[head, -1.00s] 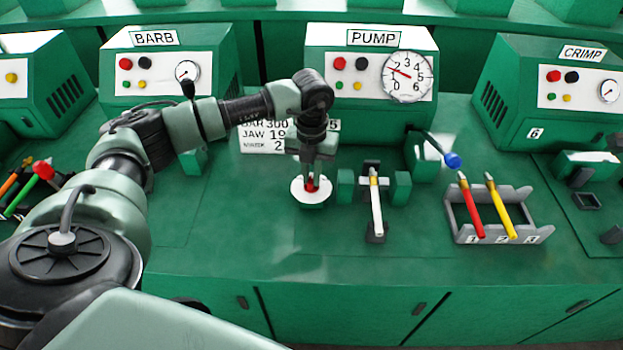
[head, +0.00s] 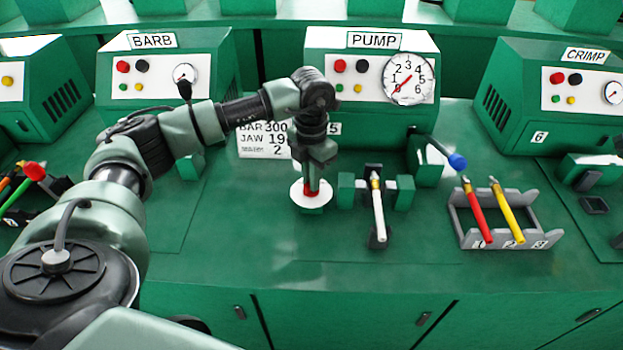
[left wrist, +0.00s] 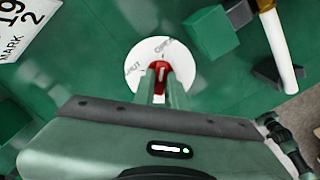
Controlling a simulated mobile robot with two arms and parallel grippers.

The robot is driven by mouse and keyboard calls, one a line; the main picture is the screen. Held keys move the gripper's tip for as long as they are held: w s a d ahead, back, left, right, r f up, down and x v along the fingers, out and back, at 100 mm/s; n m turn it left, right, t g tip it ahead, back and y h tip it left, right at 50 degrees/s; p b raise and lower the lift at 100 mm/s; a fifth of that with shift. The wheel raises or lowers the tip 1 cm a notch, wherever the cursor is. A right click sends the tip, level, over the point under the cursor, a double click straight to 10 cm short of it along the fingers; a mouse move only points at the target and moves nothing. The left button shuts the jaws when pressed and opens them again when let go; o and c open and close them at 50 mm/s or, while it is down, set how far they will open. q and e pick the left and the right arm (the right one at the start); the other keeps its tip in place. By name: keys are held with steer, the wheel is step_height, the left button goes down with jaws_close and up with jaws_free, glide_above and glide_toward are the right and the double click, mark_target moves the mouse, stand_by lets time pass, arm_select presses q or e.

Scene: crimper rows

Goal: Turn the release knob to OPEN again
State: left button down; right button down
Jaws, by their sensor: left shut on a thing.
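The red release knob (head: 311,192) stands on a round white dial plate (head: 299,201) in front of the PUMP machine (head: 325,88). My left gripper (head: 312,183) points down over it and is shut on the knob. In the left wrist view the knob (left wrist: 158,76) sits between the fingers (left wrist: 163,90), partly hidden by them. The plate (left wrist: 140,57) carries small lettering at its upper right and left; the knob's exact setting is hard to read. The PUMP gauge (head: 409,78) has its needle at about 0.
A white-handled tool (head: 378,215) lies between green blocks (head: 405,192) just right of the plate. A blue-tipped lever (head: 457,161) and a grey rack (head: 530,238) with red and yellow handles are further right. The bench front is clear.

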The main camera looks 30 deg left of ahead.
arm_select(q)
steer(key=shift+r, duration=0.1)
steer(key=c, duration=1.4)
jaws_free()
steer(key=shift+c, duration=0.2)
steer(key=shift+r, duration=0.1)
step_height(320, 180, up, 8)
steer(key=shift+f+b, duration=0.2)
steer(key=shift+b, duration=0.3)
